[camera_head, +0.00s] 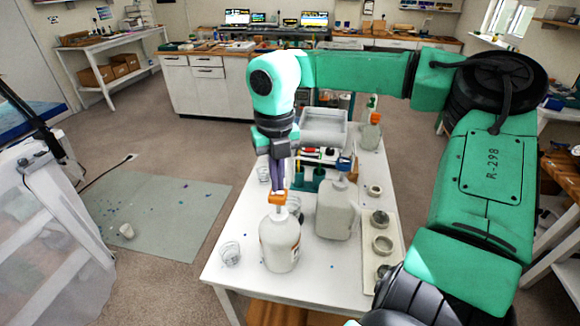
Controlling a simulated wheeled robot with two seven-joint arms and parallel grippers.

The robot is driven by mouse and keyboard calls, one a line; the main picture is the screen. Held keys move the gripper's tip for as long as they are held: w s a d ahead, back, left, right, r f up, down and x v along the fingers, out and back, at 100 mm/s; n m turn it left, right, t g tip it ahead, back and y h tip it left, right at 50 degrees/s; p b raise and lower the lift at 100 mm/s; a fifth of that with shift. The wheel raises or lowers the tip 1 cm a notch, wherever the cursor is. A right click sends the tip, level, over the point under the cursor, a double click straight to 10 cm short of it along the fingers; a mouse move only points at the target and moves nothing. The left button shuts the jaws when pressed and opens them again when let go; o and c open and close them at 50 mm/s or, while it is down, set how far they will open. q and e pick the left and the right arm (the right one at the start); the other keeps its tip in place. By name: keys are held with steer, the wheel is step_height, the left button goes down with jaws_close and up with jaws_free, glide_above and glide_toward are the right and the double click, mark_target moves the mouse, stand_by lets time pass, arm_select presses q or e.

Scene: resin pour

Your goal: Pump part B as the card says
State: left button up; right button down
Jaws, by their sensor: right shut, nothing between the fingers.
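A white bottle (280,245) with an orange pump head (277,198) stands upright at the near left of the white table. A larger pale jug (334,212) with a blue pump head (344,163) stands to its right. I cannot read their labels, so I cannot tell which is part B. My right gripper (278,187) points down, shut and empty, with its fingertips at the top of the orange pump head; whether they touch it is unclear. A clear cup (230,253) stands left of the white bottle. I cannot make out the card. My left gripper is out of view.
A pale tray (394,270) with several round pieces lies along the table's right side. Another bottle with an orange label or cap (370,134) and a grey tray (324,127) stand farther back. The table's front left is mostly clear.

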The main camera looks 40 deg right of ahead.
mark_target(278, 194)
steer(key=shift+f, duration=0.2)
steer(key=shift+f+b, duration=1.8)
steer(key=shift+f, duration=0.1)
steer(key=shift+r+p, duration=1.5)
steer(key=shift+r, duration=0.65)
steer(key=shift+f, duration=0.1)
steer(key=shift+w, duration=0.1)
